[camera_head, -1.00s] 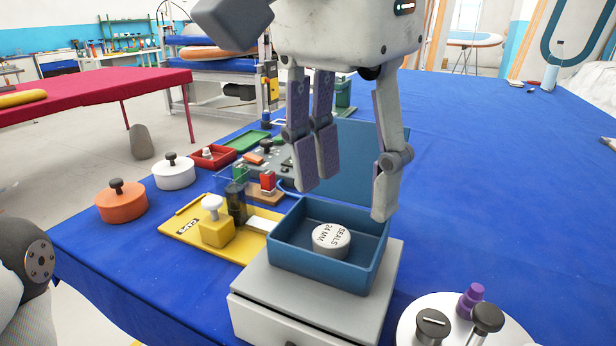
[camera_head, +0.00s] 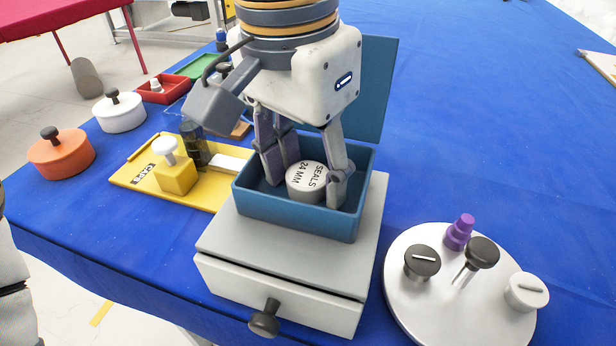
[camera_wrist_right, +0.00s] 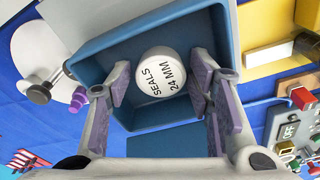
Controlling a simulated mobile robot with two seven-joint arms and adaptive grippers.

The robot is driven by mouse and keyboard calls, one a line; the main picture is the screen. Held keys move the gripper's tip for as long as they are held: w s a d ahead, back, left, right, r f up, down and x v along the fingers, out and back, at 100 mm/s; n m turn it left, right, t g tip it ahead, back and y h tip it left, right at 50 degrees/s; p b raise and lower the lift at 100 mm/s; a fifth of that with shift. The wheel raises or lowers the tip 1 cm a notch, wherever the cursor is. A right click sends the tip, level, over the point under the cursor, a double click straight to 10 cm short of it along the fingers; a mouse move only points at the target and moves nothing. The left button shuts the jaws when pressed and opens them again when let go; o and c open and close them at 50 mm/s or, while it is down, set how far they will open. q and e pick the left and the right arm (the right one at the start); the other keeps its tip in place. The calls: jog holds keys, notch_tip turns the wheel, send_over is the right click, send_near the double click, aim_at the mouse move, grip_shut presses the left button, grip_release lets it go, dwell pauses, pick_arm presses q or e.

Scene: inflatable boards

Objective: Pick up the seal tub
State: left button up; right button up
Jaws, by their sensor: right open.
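The seal tub (camera_head: 306,180) is a round white-lidded tub marked "SEALS 24 MM". It sits inside an open blue box (camera_head: 296,221) on top of a grey drawer unit. My right gripper (camera_head: 308,176) points down into the box, its fingers on either side of the tub. In the right wrist view the tub (camera_wrist_right: 161,74) lies between and just beyond the spread fingers (camera_wrist_right: 164,100), with gaps visible on both sides. The gripper is open and holds nothing. The tub's lower side is partly hidden in the head view. My left gripper is not in view.
The blue box's raised lid (camera_head: 372,90) stands behind the gripper. A yellow tray (camera_head: 130,178) lies close on the left, with orange (camera_head: 61,153) and white (camera_head: 119,112) lidded pots beyond. A round turntable (camera_head: 405,290) with knobs stands at right.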

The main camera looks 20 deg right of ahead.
jog(key=c, duration=0.9)
jog(key=shift+c, duration=0.3)
jog(key=shift+r, duration=0.15)
